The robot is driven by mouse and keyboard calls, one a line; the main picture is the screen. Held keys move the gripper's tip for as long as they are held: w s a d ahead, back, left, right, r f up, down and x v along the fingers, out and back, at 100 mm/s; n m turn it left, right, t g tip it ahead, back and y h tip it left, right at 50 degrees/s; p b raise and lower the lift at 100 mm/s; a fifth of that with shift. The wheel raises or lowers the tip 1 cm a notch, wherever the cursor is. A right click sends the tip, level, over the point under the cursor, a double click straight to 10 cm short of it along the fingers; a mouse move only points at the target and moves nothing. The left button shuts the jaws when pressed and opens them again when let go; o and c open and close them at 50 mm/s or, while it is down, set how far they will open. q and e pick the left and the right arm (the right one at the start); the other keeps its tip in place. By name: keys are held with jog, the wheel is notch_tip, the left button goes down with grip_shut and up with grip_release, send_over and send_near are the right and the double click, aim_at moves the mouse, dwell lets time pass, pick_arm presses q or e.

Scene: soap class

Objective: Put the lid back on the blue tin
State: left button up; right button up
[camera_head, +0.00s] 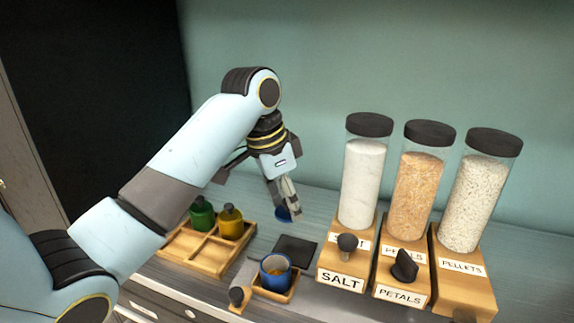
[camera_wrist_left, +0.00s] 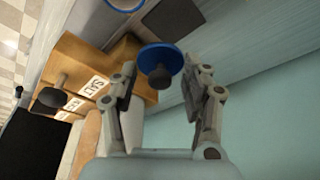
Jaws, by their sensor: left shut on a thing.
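The blue tin (camera_head: 275,276) stands upright and open in a small wooden tray, with something brownish inside. Its blue rim (camera_wrist_left: 128,8) is cut off by the top edge of the left wrist view. My left gripper (camera_head: 289,205) is shut on the blue lid (camera_head: 282,215), behind and above the tin and apart from it. In the left wrist view the lid (camera_wrist_left: 160,52) has a dark knob between the two fingers. The lid's underside is hidden. My right gripper is not in view.
Salt (camera_head: 361,182), petals (camera_head: 415,193) and pellets (camera_head: 474,203) dispensers stand to the right on wooden bases. A dark square pad (camera_head: 295,250) lies behind the tin.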

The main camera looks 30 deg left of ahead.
pick_arm(q)
jog(key=s+d+p, duration=0.1)
jog(key=s+p, duration=0.4)
jog(key=s, duration=0.1)
jog(key=shift+s+d+f+b, duration=0.1)
jog(key=shift+d+f+b, duration=0.1)
jog(key=shift+f, duration=1.3)
jog(key=shift+s+d+f+b, duration=0.1)
jog(key=shift+f+b, duration=0.1)
jog(key=shift+f, duration=1.25)
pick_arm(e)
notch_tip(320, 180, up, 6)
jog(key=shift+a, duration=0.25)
pick_arm(q)
jog(key=shift+r+p, duration=0.1)
jog(key=shift+p, duration=0.4)
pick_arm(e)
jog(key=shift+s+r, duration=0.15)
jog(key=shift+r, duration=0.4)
pick_arm(q)
grip_shut()
jog(key=shift+a+r, duration=0.1)
jog(key=shift+r, duration=0.2)
jog(key=o, duration=0.9)
grip_release()
